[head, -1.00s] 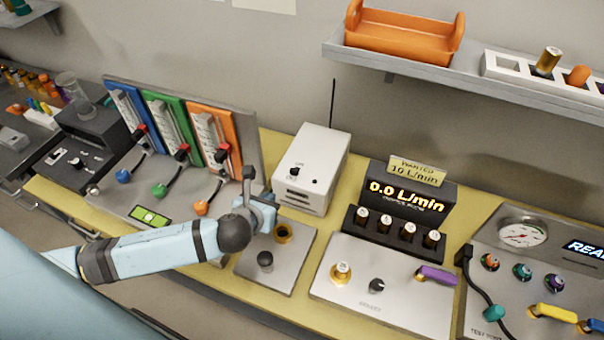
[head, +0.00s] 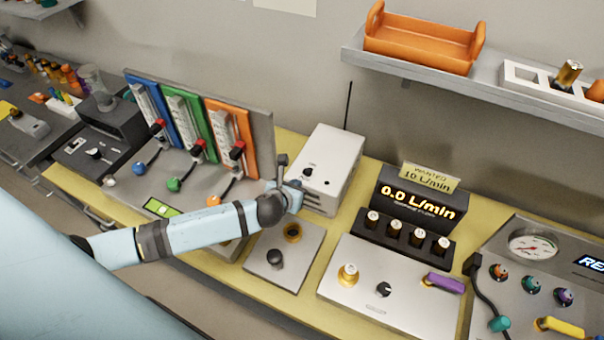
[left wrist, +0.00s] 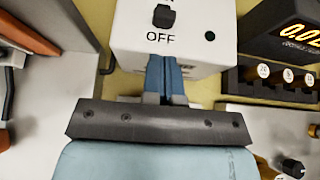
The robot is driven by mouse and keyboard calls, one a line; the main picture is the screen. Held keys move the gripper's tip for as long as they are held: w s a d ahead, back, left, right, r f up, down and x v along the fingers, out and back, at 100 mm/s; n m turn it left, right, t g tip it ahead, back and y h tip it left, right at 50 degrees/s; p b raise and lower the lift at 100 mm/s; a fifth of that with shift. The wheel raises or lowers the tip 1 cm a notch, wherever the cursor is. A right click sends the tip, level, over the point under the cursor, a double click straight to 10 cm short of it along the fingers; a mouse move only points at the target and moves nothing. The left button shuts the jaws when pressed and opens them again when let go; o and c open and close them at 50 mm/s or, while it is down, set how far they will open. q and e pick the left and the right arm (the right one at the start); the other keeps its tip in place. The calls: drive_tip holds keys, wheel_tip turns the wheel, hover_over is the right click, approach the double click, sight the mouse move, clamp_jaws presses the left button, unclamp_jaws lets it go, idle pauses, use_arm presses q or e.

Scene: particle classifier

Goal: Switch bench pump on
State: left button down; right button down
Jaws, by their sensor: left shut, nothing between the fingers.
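A white box-shaped pump (head: 340,150) stands on the yellow bench top, with a small black knob (head: 308,172) on its top face. In the left wrist view the black knob (left wrist: 163,16) sits just above the word OFF; the label above it is cut off by the picture edge. My left gripper (head: 297,188) is at the front side of the white box, its blue fingers closed together. In the left wrist view the fingertips (left wrist: 163,62) point at the box just below OFF, apart from the knob. My right gripper is not in view.
A panel with blue, green and orange strips and levers (head: 190,135) stands left of the box. A grey plate (head: 285,262) with a knob lies in front. A black display (head: 420,205) reading 0.0 L/min stands to the right. A shelf (head: 440,88) hangs above.

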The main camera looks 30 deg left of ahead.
sight(306, 171)
use_arm(q)
drive_tip(key=shift+w+a+f+p, duration=0.15)
drive_tip(key=shift+w+p, duration=0.35)
drive_tip(key=shift+w, duration=1.75)
drive_tip(key=shift+w+a, duration=0.1)
drive_tip(key=shift+w, duration=1.35)
drive_tip(key=shift+s, duration=0.1)
